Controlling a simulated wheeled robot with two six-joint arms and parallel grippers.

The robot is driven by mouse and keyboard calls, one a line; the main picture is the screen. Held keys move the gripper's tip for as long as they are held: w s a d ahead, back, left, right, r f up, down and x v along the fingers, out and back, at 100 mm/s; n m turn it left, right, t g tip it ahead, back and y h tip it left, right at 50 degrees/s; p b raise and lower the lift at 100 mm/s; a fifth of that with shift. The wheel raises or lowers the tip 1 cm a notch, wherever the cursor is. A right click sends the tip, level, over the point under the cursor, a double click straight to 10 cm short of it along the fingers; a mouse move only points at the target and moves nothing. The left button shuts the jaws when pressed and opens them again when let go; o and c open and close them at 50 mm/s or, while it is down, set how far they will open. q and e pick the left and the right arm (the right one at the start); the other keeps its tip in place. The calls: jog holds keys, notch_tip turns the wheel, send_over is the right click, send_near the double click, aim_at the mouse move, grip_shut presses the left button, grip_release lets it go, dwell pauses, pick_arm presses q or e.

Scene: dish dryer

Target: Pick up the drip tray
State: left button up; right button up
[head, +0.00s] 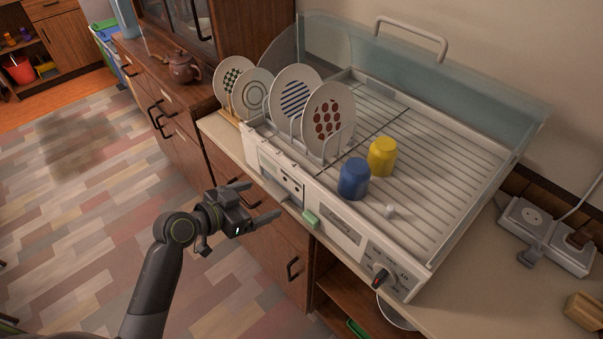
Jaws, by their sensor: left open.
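The white dish dryer (342,215) stands on the counter with its lid raised. No separate drip tray shows clearly; a panel (281,177) at the left of the dryer's front may be its face, but I cannot tell. A small green tab (311,219) sits low on the front, to the right of that panel. My left gripper (267,199) is open and empty, in front of the dryer's left front, with its fingers pointing toward it. I cannot tell whether the fingertips touch the dryer. My right gripper is out of view.
Several plates (328,119) stand at the rack's left. A blue cup (354,179) and a yellow cup (382,156) sit on the rack. A power strip (545,232) lies on the counter at right. A teapot (182,67) stands at the back left. The floor at left is clear.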

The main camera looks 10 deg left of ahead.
pick_arm(q)
jog(key=x, duration=0.3)
jog(key=shift+w+d, duration=0.1)
jog(key=shift+d, duration=0.05)
jog(key=shift+r, duration=0.1)
jog(key=c, duration=1.1)
